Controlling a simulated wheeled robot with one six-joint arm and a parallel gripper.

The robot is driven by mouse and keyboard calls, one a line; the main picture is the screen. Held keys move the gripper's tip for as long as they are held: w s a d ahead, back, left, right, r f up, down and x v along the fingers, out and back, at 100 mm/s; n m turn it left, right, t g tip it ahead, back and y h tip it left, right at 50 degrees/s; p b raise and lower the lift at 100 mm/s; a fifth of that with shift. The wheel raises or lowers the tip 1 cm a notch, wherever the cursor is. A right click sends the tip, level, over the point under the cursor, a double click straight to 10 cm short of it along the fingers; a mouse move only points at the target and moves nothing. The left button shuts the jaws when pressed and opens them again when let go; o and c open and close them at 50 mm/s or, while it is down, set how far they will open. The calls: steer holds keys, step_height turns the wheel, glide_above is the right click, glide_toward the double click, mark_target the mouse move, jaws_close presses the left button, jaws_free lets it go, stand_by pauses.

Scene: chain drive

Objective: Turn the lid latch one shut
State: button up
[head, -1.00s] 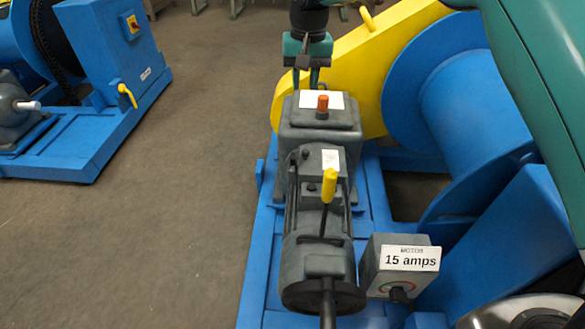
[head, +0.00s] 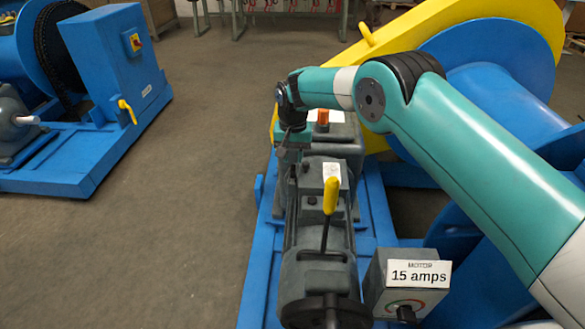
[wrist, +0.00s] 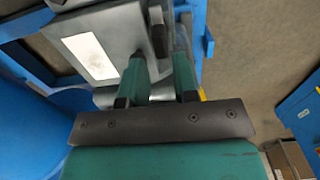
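My gripper (head: 291,158) points down at the left side of the grey gearbox (head: 340,142), which is partly hidden by my arm. In the wrist view the two green fingers of my gripper (wrist: 160,66) are apart, with a visible gap. A small dark block (wrist: 159,40) on a grey fitting shows just beyond the fingertips, beside the grey housing with a white label (wrist: 90,55). I cannot tell whether this block is the lid latch, or whether the fingers touch it. No latch is clearly readable in the head view.
A yellow-knobbed lever (head: 330,198) stands upright on the motor, near my gripper. The orange plug (head: 322,120) tops the gearbox. The yellow guard (head: 450,35) and blue drum (head: 500,75) lie behind and right. Open floor (head: 190,180) is at left.

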mark_target(293, 168)
steer(key=shift+f, duration=2.15)
steer(key=shift+c, duration=0.4)
jaws_close()
